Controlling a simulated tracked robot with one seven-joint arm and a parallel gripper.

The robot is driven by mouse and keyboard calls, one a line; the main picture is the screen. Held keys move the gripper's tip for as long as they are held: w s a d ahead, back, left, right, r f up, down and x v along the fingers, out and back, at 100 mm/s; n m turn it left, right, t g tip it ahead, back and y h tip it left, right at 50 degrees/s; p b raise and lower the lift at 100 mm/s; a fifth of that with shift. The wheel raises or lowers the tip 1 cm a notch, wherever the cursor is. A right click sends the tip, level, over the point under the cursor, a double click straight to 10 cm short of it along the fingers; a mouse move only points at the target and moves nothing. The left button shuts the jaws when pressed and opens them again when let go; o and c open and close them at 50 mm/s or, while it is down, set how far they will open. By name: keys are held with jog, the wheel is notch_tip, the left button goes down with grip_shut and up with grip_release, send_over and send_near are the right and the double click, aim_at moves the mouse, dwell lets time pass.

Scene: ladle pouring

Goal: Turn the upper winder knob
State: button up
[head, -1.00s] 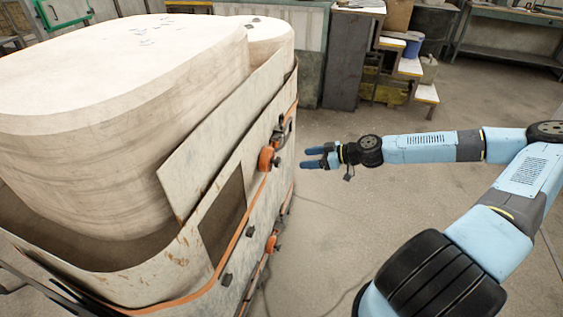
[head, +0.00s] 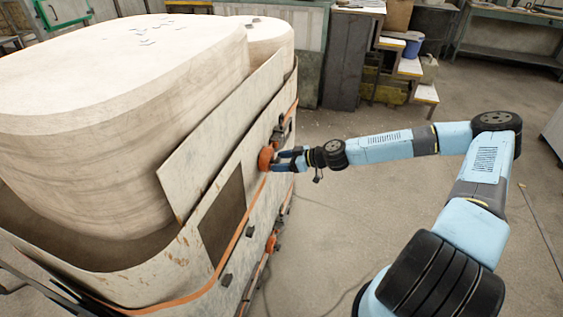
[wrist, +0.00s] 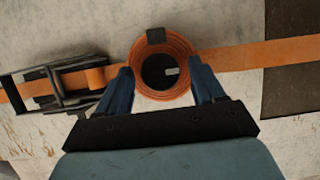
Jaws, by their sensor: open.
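The upper winder knob (head: 266,158) is an orange round reel on the orange strap along the side of the large pale block's casing. In the wrist view the knob (wrist: 176,49) is a coil of orange strap with a black hub and a black tab at its top. My gripper (head: 281,160) is at the knob from the right in the head view. In the wrist view my gripper (wrist: 163,79) is open, with one blue finger on each side of the coil's lower half. I cannot tell whether the fingers touch it.
A lower orange winder (head: 271,243) sits below on the same casing. A black ratchet buckle (wrist: 55,84) is on the strap left of the knob in the wrist view. A dark rectangular opening (head: 222,222) is in the casing. The floor (head: 320,230) beside it is clear.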

jog(key=c, duration=1)
jog(key=shift+w, duration=0.1)
jog(key=shift+w+d+m+g+y, duration=0.15)
jog(key=shift+m+g+y, duration=0.35)
jog(key=shift+m, duration=0.6)
jog(key=m+g, duration=0.1)
jog(key=m+g+y, duration=0.1)
jog(key=m, duration=0.1)
jog(key=shift+w+f, duration=0.1)
jog(key=shift+w, duration=0.1)
jog(key=m+t+y, duration=0.1)
jog(key=m+y, duration=0.1)
jog(key=m, duration=0.7)
jog(key=f+m+t+y, duration=0.1)
jog(key=m+t+y, duration=0.1)
jog(key=m, duration=0.7)
jog(key=f+m+t+y, duration=0.1)
jog(key=m+y, duration=0.2)
jog(key=m, duration=0.7)
jog(key=shift+s+t, duration=0.3)
